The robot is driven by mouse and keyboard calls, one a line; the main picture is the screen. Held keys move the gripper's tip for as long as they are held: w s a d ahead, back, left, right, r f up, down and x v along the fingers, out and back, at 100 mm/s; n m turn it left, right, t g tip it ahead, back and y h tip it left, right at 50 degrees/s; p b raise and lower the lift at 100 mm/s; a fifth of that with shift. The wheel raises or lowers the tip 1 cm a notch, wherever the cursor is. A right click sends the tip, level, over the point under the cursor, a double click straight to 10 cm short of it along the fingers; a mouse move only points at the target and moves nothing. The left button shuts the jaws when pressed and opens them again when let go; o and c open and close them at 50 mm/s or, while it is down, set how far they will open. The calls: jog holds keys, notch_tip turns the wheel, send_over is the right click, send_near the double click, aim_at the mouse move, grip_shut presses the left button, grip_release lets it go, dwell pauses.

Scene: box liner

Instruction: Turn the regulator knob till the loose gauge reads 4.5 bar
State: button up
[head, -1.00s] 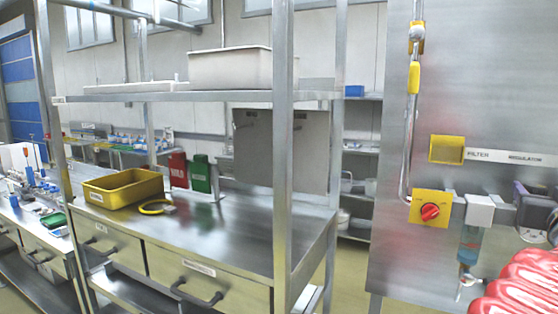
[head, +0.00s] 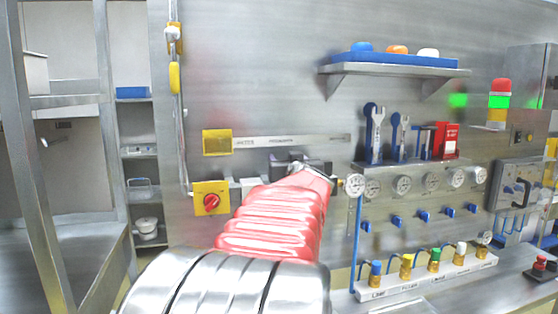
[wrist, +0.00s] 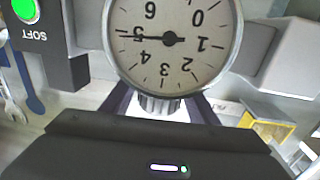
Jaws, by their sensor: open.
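A white round gauge (wrist: 172,60) fills the upper middle of the wrist view, upside down. Its black needle points left at about the 5. A dark ridged knob (wrist: 160,103) sits just below the gauge, partly hidden by the dark gripper body. My gripper (wrist: 160,110) is open, with a finger on each side of the knob; I cannot tell whether they touch it. In the head view my red-sleeved arm reaches to the dark regulator unit (head: 281,164) on the steel panel and hides the gripper, the knob and this gauge's face.
A green button (wrist: 24,9) on a dark block marked SOFT is left of the gauge. A yellow plate with a red switch (head: 211,199) is left of my arm. Several small gauges (head: 403,185), a blue-tray shelf (head: 393,60) and hanging wrenches (head: 374,130) are at the right.

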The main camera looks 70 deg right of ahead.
jog(key=shift+c, duration=0.6)
jog(key=c, duration=0.9)
jog(key=shift+w+a+n+t+y, duration=0.15)
jog(key=shift+n+t+y, duration=0.3)
jog(key=shift+t, duration=0.25)
jog(key=shift+w+a+n+t+y, duration=0.2)
jog(key=shift+n+t+y, duration=0.65)
jog(key=shift+t+y, duration=0.1)
jog(key=shift+w+a+n+t+y, duration=0.15)
jog(key=shift+w+n+t+y, duration=0.1)
jog(key=shift+n+t+y, duration=0.7)
jog(key=shift+w+a+n+t+y, duration=0.2)
jog(key=shift+n+t+y, duration=0.55)
jog(key=shift+t, duration=0.25)
jog(key=o, duration=1)
